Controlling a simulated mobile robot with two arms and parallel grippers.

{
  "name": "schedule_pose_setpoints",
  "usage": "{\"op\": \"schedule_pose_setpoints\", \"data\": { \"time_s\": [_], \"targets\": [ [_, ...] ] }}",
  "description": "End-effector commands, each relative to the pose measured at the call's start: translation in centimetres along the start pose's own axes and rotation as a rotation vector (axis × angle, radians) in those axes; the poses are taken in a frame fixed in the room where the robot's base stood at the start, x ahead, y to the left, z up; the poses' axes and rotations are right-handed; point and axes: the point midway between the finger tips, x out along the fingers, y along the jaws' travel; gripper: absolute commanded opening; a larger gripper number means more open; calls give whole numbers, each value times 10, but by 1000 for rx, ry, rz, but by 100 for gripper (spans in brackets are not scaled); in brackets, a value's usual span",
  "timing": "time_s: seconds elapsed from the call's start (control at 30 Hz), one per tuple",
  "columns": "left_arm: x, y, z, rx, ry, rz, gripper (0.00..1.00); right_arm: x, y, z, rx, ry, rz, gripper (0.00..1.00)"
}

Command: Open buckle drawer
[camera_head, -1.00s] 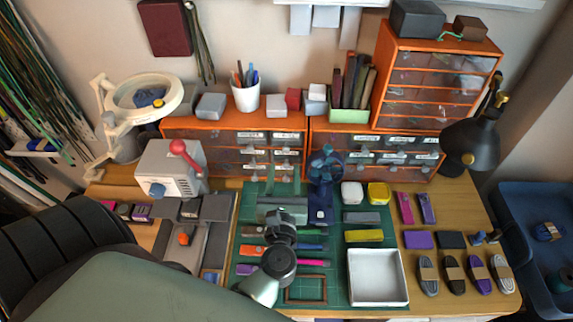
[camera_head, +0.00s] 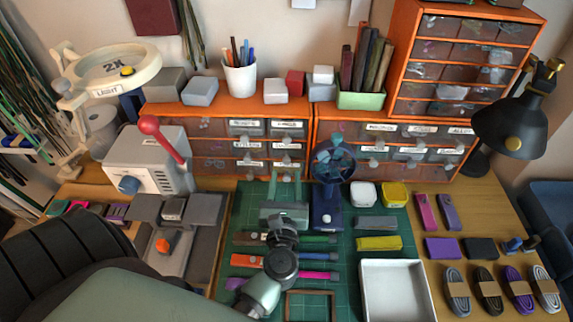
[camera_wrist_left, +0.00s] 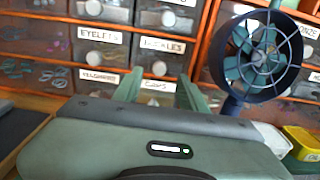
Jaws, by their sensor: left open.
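My left gripper (camera_head: 285,184) is open, its two green fingers pointing at the low orange drawer cabinet (camera_head: 222,109) behind the mat. In the left wrist view the fingers (camera_wrist_left: 157,92) stand apart in front of the lower drawers, with nothing between them. The small drawers have white labels and round pale knobs, and look shut. A label ending in what looks like "KLES" (camera_wrist_left: 163,45) is on an upper drawer front, right of one reading like "EYELETS" (camera_wrist_left: 99,33). I cannot read it surely as buckles. My right gripper is not in view.
A blue fan (camera_head: 333,165) stands close to the right of my left gripper. A grey machine with a red-knobbed lever (camera_head: 150,160) is at the left. A white tray (camera_head: 395,265) and small packets lie on the green mat (camera_head: 345,222) at the right.

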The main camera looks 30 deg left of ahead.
Motion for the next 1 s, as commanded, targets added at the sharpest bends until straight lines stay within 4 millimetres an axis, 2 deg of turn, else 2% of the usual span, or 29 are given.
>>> {"op": "schedule_pose_setpoints", "data": {
  "time_s": [0.1, 0.3, 0.67, 0.7, 0.83, 0.87, 1.0],
  "targets": [
    [22, 0, 4, 1, -3, 1, 42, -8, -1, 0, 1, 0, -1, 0],
    [48, 0, 2, 1, -2, 0, 42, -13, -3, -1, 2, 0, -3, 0],
    [56, 0, 0, 0, 0, 0, 42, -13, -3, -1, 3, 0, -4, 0],
    [56, 0, 0, 0, 0, 1, 39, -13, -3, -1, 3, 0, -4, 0],
    [56, 0, 0, 0, 0, 1, 3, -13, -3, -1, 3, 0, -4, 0],
    [56, 0, 0, 0, 0, 1, 0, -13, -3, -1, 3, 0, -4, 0],
    [56, 0, 0, 0, 0, 1, 0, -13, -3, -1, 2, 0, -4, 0]
  ]
}}
